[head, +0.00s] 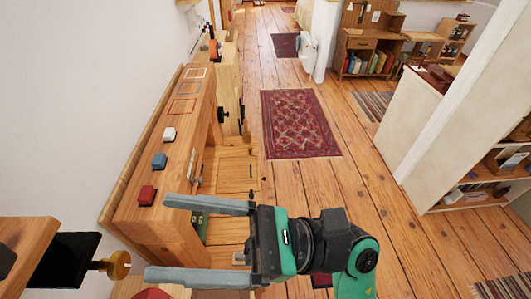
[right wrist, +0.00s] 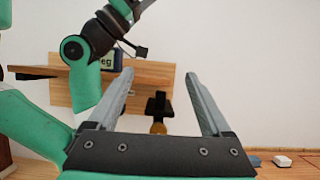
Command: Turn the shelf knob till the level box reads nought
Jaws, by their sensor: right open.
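The brass shelf knob (head: 115,264) sticks out to the right from a black mount (head: 66,260) on the wooden shelf (head: 28,236) at the lower left of the head view. In the right wrist view the knob (right wrist: 158,128) is below the black mount (right wrist: 158,103). The level box (right wrist: 107,60) seems to be the dark display at the shelf; a green arm covers much of it, and only letters like "eg" show. My right gripper (head: 157,237) is open and empty, its fingers pointing at the knob but apart from it. My left gripper is not seen.
A red rug (head: 300,124) lies on open floor to the right.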

